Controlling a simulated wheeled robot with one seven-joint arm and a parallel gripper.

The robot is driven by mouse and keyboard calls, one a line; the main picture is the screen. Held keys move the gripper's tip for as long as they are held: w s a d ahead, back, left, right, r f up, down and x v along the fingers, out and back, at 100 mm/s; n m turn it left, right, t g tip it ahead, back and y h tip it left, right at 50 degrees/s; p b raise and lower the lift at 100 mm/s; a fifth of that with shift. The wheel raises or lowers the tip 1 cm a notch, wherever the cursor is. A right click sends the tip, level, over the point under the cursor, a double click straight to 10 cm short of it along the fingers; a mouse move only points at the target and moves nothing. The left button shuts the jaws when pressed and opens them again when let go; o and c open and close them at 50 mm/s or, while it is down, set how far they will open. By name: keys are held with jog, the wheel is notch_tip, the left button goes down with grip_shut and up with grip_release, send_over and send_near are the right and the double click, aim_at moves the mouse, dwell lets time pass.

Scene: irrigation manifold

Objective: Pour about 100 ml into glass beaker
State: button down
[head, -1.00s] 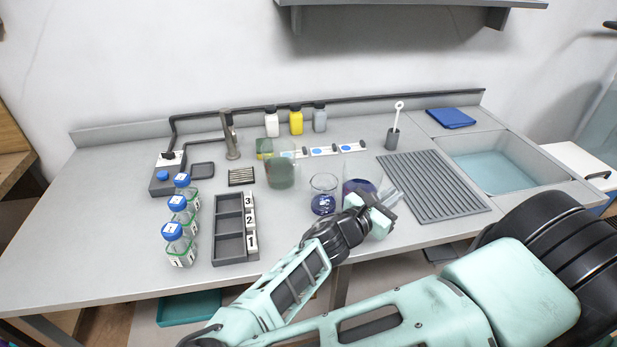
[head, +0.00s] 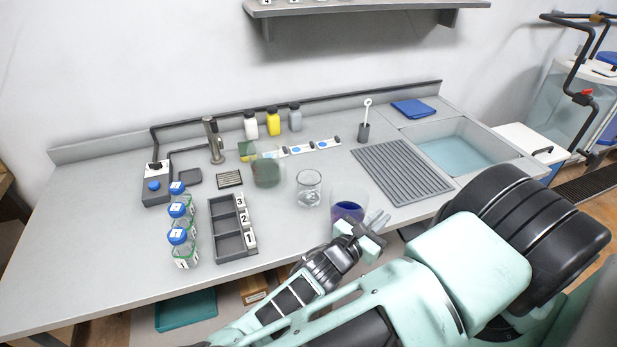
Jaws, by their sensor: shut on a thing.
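The glass beaker (head: 309,190) stands upright on the bench in the head view and looks clear, with no coloured liquid that I can make out. My gripper (head: 368,232) is in front of it and to its right. It is shut on a clear vessel (head: 349,204) with dark blue-violet liquid in its lower part. The vessel is just right of the beaker in the picture and looks roughly upright. Its grip point is partly hidden by my gripper, and I cannot tell its height above the bench.
A larger clear vessel with dark green contents (head: 266,171) stands left of the beaker. Blue-capped bottles (head: 183,247) and a grey compartment tray (head: 229,228) are further left. A ribbed drain board (head: 402,172) and a sink (head: 455,152) lie to the right.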

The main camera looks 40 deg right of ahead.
jog(key=w+r+n+p, duration=0.6)
jog(key=w+r+n, duration=0.2)
jog(key=r+n, duration=0.1)
jog(key=shift+w+a+r+g, duration=0.25)
jog(key=shift+w+g, duration=0.05)
jog(key=shift+g, duration=0.1)
dwell(0.4)
jog(key=shift+w+r+n+p, duration=0.3)
jog(key=shift+r+n+p, duration=0.1)
jog(key=shift+n, duration=0.1)
jog(key=shift+w+r+n, duration=0.35)
jog(key=shift+r+n, duration=0.05)
jog(key=shift+r, duration=0.1)
jog(key=shift+w+a+r+n+p, duration=0.1)
jog(key=shift+w+r+n+p, duration=0.3)
jog(key=shift+w+r+n, duration=0.25)
dwell(1.9)
